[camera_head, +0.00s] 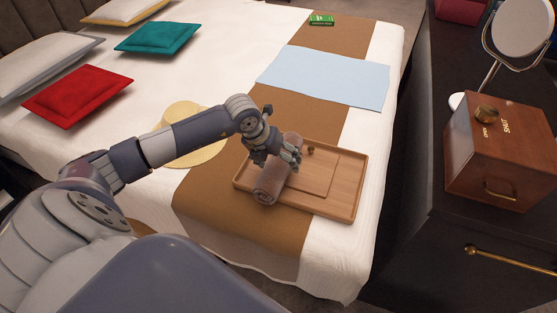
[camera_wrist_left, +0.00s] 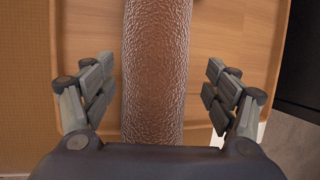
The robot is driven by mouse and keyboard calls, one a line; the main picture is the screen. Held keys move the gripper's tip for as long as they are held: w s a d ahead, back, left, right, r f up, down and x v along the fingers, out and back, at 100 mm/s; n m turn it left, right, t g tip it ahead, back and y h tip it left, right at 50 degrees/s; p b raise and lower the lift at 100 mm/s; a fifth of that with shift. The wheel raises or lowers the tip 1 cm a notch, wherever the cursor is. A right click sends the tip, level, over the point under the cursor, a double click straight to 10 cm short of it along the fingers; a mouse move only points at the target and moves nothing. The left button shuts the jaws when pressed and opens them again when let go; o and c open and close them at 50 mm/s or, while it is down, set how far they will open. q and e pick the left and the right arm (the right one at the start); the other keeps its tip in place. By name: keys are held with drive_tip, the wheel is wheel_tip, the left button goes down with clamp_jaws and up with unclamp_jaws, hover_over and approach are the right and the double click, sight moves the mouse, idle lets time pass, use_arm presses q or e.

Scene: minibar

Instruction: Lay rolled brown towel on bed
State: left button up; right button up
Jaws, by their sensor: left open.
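The rolled brown towel (camera_head: 270,185) lies on a wooden tray (camera_head: 345,211) on the bed (camera_head: 232,98). My left gripper (camera_head: 284,158) is over the towel's upper part in the head view and hides some of it. In the left wrist view the towel (camera_wrist_left: 155,70) runs lengthwise between the two open fingers of my left gripper (camera_wrist_left: 158,92), with a gap on each side. The tray's boards (camera_wrist_left: 225,35) show beneath it. My right gripper is in neither view.
A light blue cloth (camera_head: 325,78) and a green sign (camera_head: 321,20) lie beyond the tray on the brown runner (camera_head: 225,205). A straw hat (camera_head: 205,152) lies left of it. Red (camera_head: 78,95) and teal (camera_head: 158,38) cushions are farther back. A wooden box (camera_head: 500,150) and mirror (camera_head: 522,28) stand right.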

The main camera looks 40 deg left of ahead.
use_arm(q)
drive_tip(key=p+v, duration=0.1)
drive_tip(key=v, duration=1.1)
drive_tip(key=shift+r, duration=0.15)
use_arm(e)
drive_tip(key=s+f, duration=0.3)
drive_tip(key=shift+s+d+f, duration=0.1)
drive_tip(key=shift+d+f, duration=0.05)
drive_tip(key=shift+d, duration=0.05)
use_arm(q)
drive_tip(key=shift+s, duration=0.1)
